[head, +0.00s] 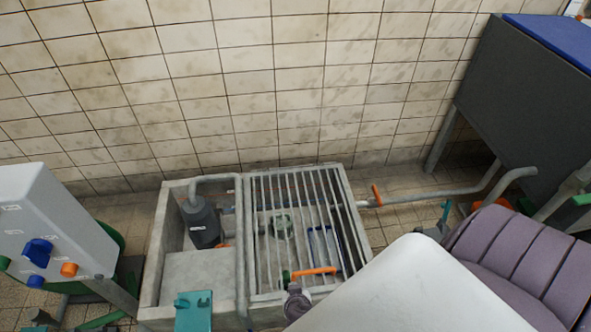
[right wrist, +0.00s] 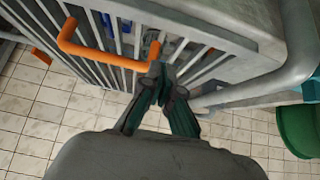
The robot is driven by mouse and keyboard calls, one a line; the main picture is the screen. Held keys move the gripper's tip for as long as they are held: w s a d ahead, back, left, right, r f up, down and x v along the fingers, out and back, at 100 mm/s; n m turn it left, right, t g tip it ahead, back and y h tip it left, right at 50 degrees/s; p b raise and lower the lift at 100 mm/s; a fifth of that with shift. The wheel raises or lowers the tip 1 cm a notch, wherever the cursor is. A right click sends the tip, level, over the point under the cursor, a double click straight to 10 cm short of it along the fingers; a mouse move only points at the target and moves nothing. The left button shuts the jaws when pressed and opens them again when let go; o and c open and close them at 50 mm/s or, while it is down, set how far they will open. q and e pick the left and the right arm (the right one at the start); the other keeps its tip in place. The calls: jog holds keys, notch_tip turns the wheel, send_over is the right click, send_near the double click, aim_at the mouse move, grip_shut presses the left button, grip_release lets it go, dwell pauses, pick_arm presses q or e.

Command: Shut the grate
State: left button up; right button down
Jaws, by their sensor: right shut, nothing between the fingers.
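The grate (head: 300,225) is a pale metal frame of parallel bars over the right part of a grey basin (head: 152,262). Its orange handle (head: 313,272) is at the near edge; the right wrist view also shows the handle (right wrist: 105,48) and the bars (right wrist: 235,50). I cannot tell whether the grate lies fully flat. My right gripper (head: 292,284) is at the near edge, beside the handle's left end. In the right wrist view, its dark fingers with green pads (right wrist: 161,88) are together and empty, close to the bars. My left gripper is not in view.
A grey pump (head: 203,222) stands in the basin's left part. A white control box (head: 50,225) with coloured knobs is at the left. A pipe with an orange lever (head: 377,195) runs right from the basin. A tiled wall (head: 250,80) stands behind.

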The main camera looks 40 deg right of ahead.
jog(key=v, duration=1.1)
jog(key=s+d+f+n+g+y, duration=0.1)
jog(key=s+f+n+g+y, duration=0.25)
jog(key=f, duration=0.65)
jog(key=s+d+f+n+g, duration=0.2)
jog(key=s+f+n, duration=0.3)
jog(key=f, duration=0.5)
pick_arm(q)
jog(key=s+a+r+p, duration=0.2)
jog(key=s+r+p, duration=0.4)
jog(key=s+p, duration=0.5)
jog(key=p, duration=0.2)
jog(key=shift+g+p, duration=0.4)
pick_arm(e)
jog(key=s+d+r, duration=0.2)
jog(key=s+r, duration=0.4)
jog(key=s, duration=0.6)
jog(key=shift+r, duration=0.25)
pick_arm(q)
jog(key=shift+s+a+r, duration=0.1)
pick_arm(e)
jog(key=shift+g, duration=0.25)
